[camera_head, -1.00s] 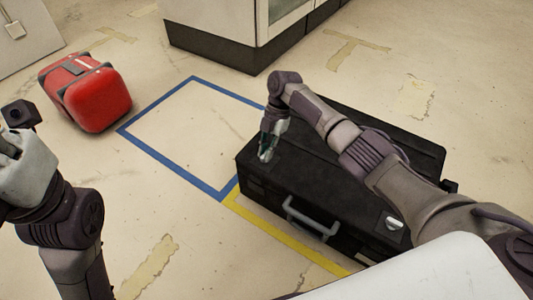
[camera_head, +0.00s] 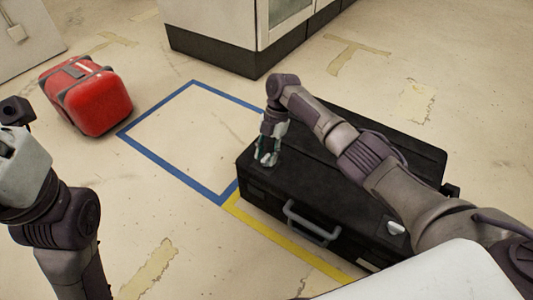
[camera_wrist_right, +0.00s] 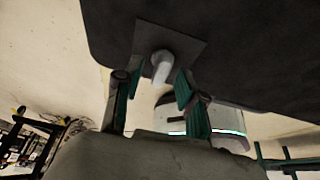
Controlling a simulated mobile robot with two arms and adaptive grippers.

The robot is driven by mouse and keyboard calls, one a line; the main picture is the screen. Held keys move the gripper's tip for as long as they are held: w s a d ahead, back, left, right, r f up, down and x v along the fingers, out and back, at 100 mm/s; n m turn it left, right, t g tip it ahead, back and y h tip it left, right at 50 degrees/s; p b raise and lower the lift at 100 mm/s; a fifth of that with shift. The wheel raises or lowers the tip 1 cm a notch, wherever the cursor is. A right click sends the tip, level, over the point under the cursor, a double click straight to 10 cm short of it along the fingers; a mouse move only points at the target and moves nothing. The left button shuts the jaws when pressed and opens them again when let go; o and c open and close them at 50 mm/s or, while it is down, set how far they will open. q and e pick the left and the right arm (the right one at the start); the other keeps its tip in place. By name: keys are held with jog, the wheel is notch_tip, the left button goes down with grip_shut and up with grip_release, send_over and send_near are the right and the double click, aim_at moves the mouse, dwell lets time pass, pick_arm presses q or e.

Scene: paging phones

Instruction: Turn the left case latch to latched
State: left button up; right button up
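The black case (camera_head: 340,190) lies on the floor, with its grey handle (camera_head: 312,222) on the near side. The left latch (camera_wrist_right: 161,68) is a pale lever on a dark square plate in the right wrist view; in the head view my gripper hides it. My right gripper (camera_head: 267,158) is at the case's left end. In the wrist view its green-padded fingers (camera_wrist_right: 158,80) are apart, one on each side of the lever; contact cannot be told. The right latch (camera_head: 396,228) is pale, near the case's right front corner. My left gripper (camera_head: 10,150) is cut off at the left edge.
A red case (camera_head: 88,98) stands at the upper left. A blue taped outline (camera_head: 160,158) on the floor is empty, and yellow tape (camera_head: 280,240) runs along the black case's front. A cabinet (camera_head: 225,40) stands behind.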

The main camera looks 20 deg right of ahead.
jog(key=v, duration=1.2)
